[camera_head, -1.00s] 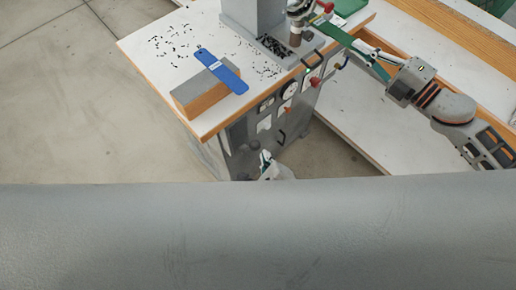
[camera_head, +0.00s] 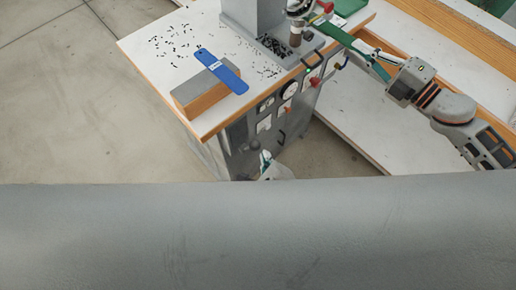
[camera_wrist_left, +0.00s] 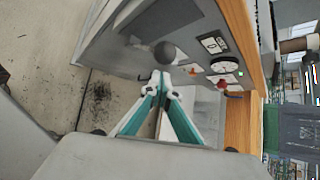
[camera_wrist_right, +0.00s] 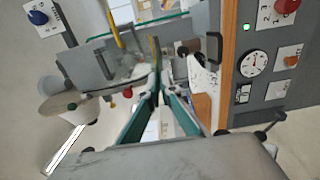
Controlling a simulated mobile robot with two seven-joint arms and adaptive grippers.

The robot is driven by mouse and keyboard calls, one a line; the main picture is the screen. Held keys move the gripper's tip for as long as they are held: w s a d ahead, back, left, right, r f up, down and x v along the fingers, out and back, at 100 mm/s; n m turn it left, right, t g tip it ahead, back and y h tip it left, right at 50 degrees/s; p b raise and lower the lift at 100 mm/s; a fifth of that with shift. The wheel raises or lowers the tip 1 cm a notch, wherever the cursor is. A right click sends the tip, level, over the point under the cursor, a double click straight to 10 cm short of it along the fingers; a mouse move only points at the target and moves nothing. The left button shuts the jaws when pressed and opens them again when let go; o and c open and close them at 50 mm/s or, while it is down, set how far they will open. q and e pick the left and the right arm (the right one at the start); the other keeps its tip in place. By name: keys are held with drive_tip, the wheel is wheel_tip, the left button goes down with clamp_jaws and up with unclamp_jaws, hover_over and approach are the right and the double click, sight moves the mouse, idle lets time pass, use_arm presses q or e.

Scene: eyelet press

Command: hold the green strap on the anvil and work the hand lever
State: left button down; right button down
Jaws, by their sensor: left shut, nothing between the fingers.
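The green strap (camera_head: 338,36) reaches across the table edge to the anvil (camera_head: 295,38) under the press head. My right gripper (camera_head: 354,46) is shut on its near end. In the right wrist view the strap (camera_wrist_right: 155,52) shows edge-on between the fingertips (camera_wrist_right: 157,90). The hand lever's dark ball knob (camera_head: 253,145) is in front of the cabinet. My left gripper (camera_head: 265,158) is shut and empty just beside it. In the left wrist view the knob (camera_wrist_left: 165,52) is just beyond the fingertips (camera_wrist_left: 163,86); I cannot tell whether they touch.
A blue strap (camera_head: 222,70) lies over a grey-topped block (camera_head: 200,95) on the table (camera_head: 150,55). Small dark bits are scattered around. The cabinet front carries gauges (camera_head: 287,90), switches and a red knob (camera_head: 315,82). A low white bench (camera_head: 350,120) lies under my right arm.

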sight(257, 149)
use_arm(q)
drive_tip(key=shift+w+a, duration=1.25)
drive_tip(key=shift+w, duration=0.2)
drive_tip(key=s+d, duration=0.5)
drive_tip(key=s, duration=0.1)
drive_tip(key=shift+d, duration=0.15)
drive_tip(key=shift+s, duration=0.1)
idle(2.0)
